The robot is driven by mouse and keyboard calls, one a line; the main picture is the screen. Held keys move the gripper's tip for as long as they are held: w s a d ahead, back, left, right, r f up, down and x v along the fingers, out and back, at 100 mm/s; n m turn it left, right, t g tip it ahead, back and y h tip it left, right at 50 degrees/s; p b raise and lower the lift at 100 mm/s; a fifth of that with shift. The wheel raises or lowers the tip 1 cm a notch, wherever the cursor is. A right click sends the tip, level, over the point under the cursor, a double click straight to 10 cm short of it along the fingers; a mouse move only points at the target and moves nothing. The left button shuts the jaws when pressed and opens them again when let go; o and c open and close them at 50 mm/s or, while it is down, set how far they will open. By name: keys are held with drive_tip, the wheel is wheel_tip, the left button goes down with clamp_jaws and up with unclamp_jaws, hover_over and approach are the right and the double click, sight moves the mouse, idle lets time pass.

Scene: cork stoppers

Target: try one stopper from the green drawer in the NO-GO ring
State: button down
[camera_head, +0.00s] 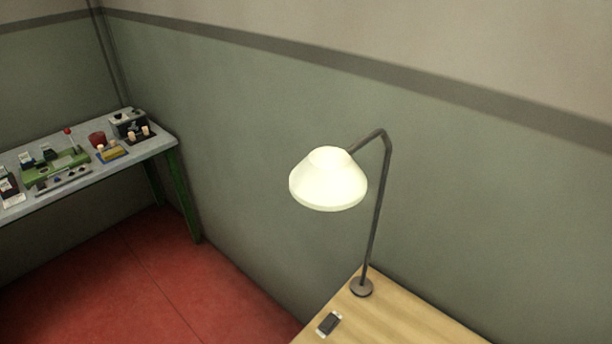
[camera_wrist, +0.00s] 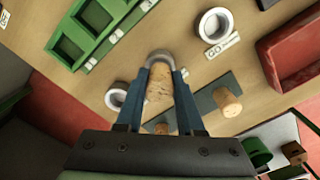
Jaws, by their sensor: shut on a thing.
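My gripper (camera_wrist: 160,73), with two blue fingers, is shut on a cork stopper (camera_wrist: 159,88) in the wrist view. The stopper's far end overlaps a grey ring (camera_wrist: 160,54); I cannot tell whether it is inside the ring or above it. A second ring (camera_wrist: 214,24) lies up and to the right, with a label (camera_wrist: 222,45) that seems to read GO. A third ring (camera_wrist: 115,97) is partly hidden by the left finger. A green compartmented holder (camera_wrist: 66,50), perhaps the green drawer, is at upper left; its visible compartments look empty. No NO-GO label is readable.
A cork (camera_wrist: 228,101) stands on a dark strip (camera_wrist: 207,100); another shows low between the fingers. A red tray (camera_wrist: 291,55) is at right, a green cup (camera_wrist: 256,151) at lower right. The head view shows a lamp (camera_head: 328,182) and a far bench (camera_head: 153,145).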

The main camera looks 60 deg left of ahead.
drive_tip(key=shift+f+b, duration=0.35)
drive_tip(key=shift+f, duration=0.25)
idle(1.0)
drive_tip(key=shift+c, duration=2.2)
unclamp_jaws()
drive_tip(key=shift+r, duration=0.15)
wheel_tip(320, 180, up, 13)
drive_tip(key=b, duration=0.1)
